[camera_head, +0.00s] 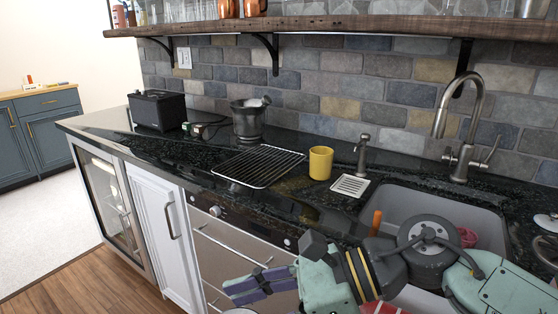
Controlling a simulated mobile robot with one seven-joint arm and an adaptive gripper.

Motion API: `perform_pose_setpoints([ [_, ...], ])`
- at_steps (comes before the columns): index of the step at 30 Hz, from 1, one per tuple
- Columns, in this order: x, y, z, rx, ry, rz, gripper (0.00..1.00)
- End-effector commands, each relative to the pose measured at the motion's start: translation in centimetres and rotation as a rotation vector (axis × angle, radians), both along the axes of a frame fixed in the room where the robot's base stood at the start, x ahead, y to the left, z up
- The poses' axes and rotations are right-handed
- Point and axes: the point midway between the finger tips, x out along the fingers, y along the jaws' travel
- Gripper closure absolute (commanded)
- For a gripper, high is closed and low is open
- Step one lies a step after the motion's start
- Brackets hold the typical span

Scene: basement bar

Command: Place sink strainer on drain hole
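The grey sink (405,203) is set into the dark counter at the right. My arm crosses in front of it, and I cannot see the drain hole. A small round metallic piece (545,222) lies on the counter at the right edge; it may be the sink strainer, but it is too small to be sure. A pale square slotted piece (350,185) lies flat on the counter left of the sink. My gripper (260,286), with purple fingers, is in front of the drawers, left of and apart from the sink. Its opening and grip are unclear.
A tall faucet (462,150) and a soap pump (363,155) stand behind the sink. A yellow cup (320,162), a black wire rack (258,166), a dark pot (248,121) and a black box (158,110) stand leftward. A wooden shelf (340,25) overhangs the counter.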

Motion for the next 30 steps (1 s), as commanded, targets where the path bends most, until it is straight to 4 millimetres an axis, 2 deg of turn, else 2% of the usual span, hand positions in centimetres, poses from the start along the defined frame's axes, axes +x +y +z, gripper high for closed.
perform_pose_setpoints([
  [8,3.8,-0.6,-6.7,0.007,0.005,-0.208,0.82],
  [11,5.8,-0.9,-10.0,0.008,0.006,-0.312,0.82],
  [18,11.3,-1.8,-19.5,0.001,0.007,-0.603,0.82],
  [30,18.7,-2.8,-31.7,0.000,0.006,-0.985,0.82],
])
